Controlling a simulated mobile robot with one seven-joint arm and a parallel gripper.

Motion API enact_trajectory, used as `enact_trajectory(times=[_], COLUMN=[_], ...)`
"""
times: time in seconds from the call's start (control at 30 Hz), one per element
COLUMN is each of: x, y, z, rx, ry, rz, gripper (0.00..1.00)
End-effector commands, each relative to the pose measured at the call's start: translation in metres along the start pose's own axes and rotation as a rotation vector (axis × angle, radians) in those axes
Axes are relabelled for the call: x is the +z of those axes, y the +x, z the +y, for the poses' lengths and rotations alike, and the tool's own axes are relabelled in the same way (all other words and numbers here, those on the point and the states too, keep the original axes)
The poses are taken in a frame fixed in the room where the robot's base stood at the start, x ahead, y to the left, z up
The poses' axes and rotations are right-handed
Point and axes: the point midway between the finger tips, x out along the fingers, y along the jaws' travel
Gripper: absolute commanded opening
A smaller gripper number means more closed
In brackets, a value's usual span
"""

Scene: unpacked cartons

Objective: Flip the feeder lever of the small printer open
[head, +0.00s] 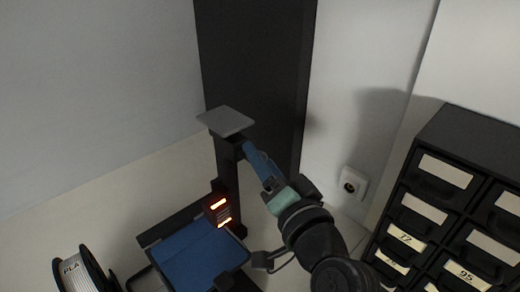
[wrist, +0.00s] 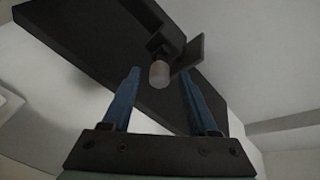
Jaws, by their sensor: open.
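The small printer (head: 202,252) is at the lower middle of the head view, with a blue bed, glowing orange lights, a dark upright post and a grey plate on top (head: 226,121). My gripper (head: 250,150) has blue fingers and reaches up to the post's top, just below the plate. In the wrist view its fingers are spread. A small pale rounded piece (wrist: 159,75), possibly the feeder lever's end, shows between the fingertips with dark parts behind it. I cannot tell whether a finger touches it. The lever is not clearly visible in the head view.
A tall dark panel (head: 258,60) stands behind the printer. A black drawer cabinet (head: 455,190) with labelled drawers is at the right. A white wall socket (head: 353,185) is between them. The left wall side is clear.

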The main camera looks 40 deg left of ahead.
Motion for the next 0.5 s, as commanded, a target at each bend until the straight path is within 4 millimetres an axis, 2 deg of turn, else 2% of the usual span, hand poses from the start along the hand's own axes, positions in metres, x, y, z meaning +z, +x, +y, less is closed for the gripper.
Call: enact_trajectory(times=[0.2,0.5], x=[-0.001,0.000], y=[0.017,0.019], z=[0.000,0.000], rx=[0.000,0.000], ry=[0.000,0.000], rz=[0.000,0.001], gripper=[0.60,0.58])
